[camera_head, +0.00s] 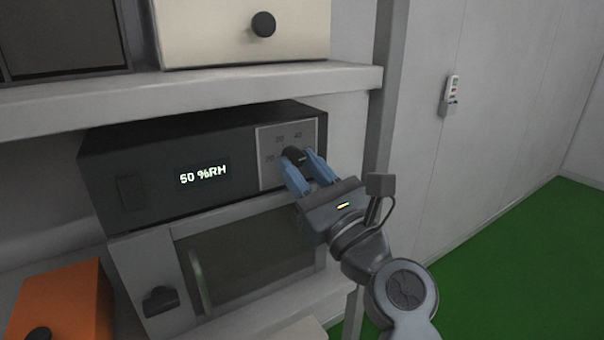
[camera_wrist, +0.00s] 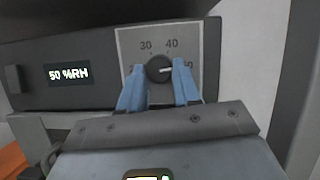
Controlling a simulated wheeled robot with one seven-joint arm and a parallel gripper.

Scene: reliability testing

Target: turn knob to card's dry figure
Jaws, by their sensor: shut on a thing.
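The black round knob (camera_head: 295,154) sits on a grey dial plate at the right of a dark control unit (camera_head: 150,180). It also shows in the wrist view (camera_wrist: 159,69), with a pale pointer mark aimed right, toward a number mostly hidden by a finger. The numbers 30 and 40 show above it. The display (camera_head: 203,174) reads 50 %RH, also in the wrist view (camera_wrist: 68,74). My gripper (camera_head: 307,168) has its blue fingers on both sides of the knob, shut on it. I cannot make out a card with a dry figure in either view.
The unit stands on a light cabinet with a dark window (camera_head: 250,245) and a handle. A shelf (camera_head: 200,90) with a cream drawer box (camera_head: 215,35) is above. An orange box (camera_head: 60,300) is at lower left.

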